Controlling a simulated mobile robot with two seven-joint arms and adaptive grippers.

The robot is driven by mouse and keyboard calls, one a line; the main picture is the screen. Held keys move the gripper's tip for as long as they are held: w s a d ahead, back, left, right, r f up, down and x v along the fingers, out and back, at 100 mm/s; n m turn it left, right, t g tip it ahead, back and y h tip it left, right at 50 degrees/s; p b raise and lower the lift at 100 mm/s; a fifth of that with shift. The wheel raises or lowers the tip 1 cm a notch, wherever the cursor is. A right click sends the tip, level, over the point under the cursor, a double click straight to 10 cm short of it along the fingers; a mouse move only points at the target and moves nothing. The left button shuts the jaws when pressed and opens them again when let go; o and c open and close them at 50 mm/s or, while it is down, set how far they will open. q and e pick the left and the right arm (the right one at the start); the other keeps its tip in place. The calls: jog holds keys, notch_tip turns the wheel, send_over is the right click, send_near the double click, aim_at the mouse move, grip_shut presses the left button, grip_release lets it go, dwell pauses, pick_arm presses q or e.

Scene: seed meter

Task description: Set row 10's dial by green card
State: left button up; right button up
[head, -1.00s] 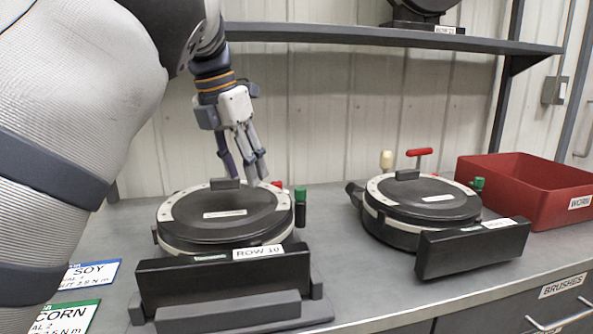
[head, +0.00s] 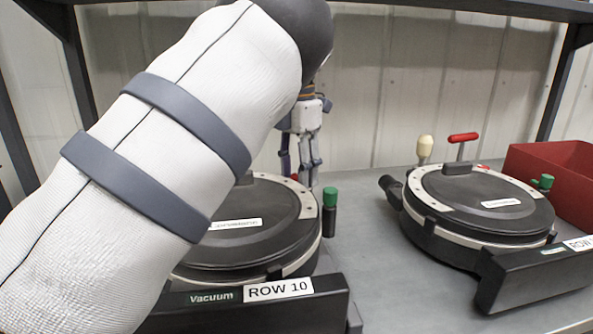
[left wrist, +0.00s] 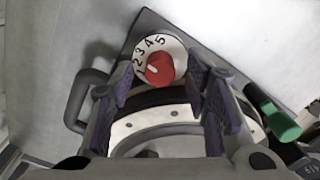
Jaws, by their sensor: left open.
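The row 10 meter (head: 262,235), a round black-lidded unit with a pale rim, stands behind my left arm in the head view. Its label (head: 278,289) reads ROW 10. My left gripper (head: 303,178) is open, pointing down behind the lid. In the left wrist view, the red dial knob (left wrist: 160,68) on a white numbered plate shows between and beyond the open fingers (left wrist: 165,90); I see no contact. Numbers 2 to 5 are readable; the white pointer mark is visible, its exact setting hard to tell. The green card is not visible now.
A green-topped handle (head: 330,197) stands right of the row 10 lid, also showing in the left wrist view (left wrist: 283,125). A second meter (head: 480,205) with a red T-handle (head: 463,138) behind it stands right, before a red bin (head: 560,170). Bench between the meters is clear.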

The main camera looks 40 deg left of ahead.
pick_arm(q)
jog(key=shift+f, duration=0.25)
grip_shut()
jog(key=shift+r+n, duration=0.1)
jog(key=shift+n, duration=1.1)
jog(key=n, duration=0.4)
jog(key=shift+n+p, duration=0.3)
jog(key=shift+p, duration=0.1)
jog(key=shift+n, duration=0.3)
grip_release()
